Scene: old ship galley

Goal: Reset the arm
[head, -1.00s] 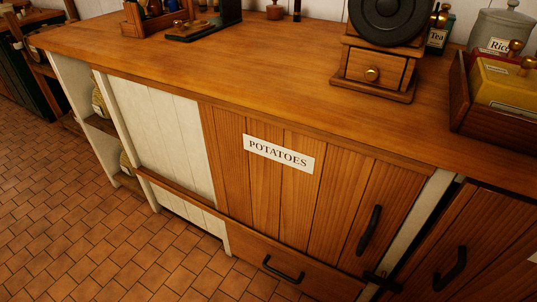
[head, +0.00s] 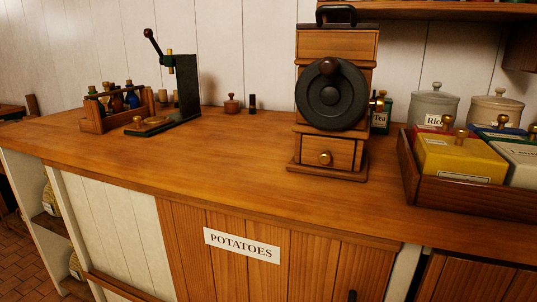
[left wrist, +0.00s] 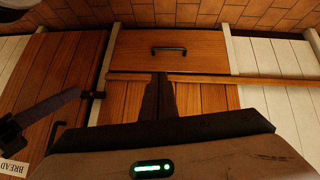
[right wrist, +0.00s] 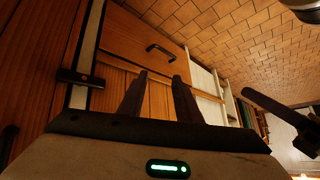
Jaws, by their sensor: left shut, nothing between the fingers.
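Neither of my arms shows in the head view. In the left wrist view my left gripper (left wrist: 162,80) has its dark fingers together, with nothing held. It hangs in front of the plank cupboard front, with the drawer (left wrist: 165,50) and its black handle beyond. In the right wrist view my right gripper (right wrist: 157,78) has its two fingers apart with an empty gap between them. It is also in front of the wooden cupboard, with a dark drawer handle (right wrist: 160,50) beyond the fingers.
The wooden counter (head: 215,160) holds a coffee grinder (head: 331,95), a bottle rack (head: 118,108), a black stand with a lever (head: 187,85) and a box of tins (head: 470,187). A POTATOES label (head: 241,245) is on the cupboard below. The counter's middle front is clear.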

